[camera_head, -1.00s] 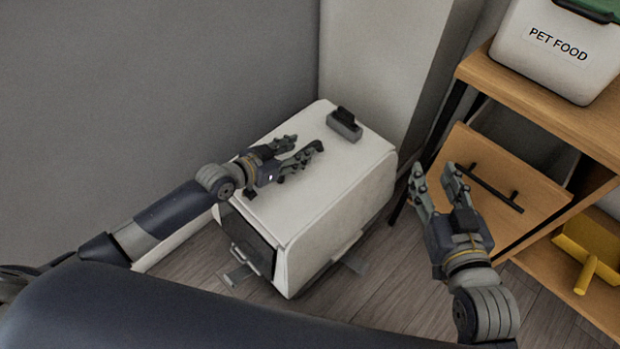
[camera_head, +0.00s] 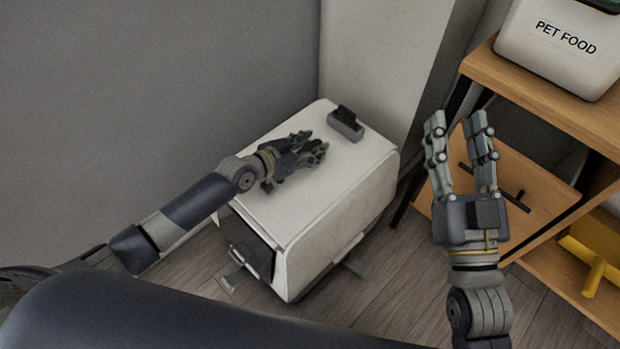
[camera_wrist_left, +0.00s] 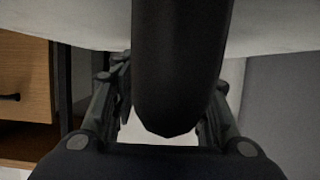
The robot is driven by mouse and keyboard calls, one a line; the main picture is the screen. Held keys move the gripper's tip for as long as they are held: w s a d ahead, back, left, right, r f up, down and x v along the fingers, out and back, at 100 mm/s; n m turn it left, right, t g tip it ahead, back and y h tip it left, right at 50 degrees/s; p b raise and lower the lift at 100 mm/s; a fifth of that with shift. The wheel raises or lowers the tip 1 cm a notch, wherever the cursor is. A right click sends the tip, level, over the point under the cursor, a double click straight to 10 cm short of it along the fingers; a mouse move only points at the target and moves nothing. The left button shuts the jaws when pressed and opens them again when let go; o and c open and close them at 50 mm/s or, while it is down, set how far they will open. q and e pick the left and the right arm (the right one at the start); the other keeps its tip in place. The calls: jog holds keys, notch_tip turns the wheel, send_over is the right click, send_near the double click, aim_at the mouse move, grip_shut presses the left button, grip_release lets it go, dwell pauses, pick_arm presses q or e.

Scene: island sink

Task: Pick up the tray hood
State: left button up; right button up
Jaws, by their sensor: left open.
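The tray hood (camera_head: 345,195) is a white boxy cover with a dark opening in its front. It stands on the floor in the corner by the wall. A small grey block with a black top (camera_head: 345,122) sits on its upper face, toward the back. My left gripper (camera_head: 317,148) is open over the top of the hood, just in front of that block. The left wrist view shows its two fingers apart with a dark rounded shape between them; I cannot tell what it is. Contact is unclear. My right gripper (camera_head: 460,128) is open and empty, right of the hood.
A wooden shelf unit (camera_head: 545,100) stands at the right with a white pet food container (camera_head: 560,55) on top. A yellow scoop-like thing (camera_head: 595,255) lies lower in it. Grey walls close in behind and left of the hood. Wooden floor (camera_head: 400,275) shows in front.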

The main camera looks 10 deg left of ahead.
pick_arm(q)
grip_shut()
jog(key=shift+w+r, duration=0.1)
jog(key=shift+r, duration=0.1)
dwell(0.3)
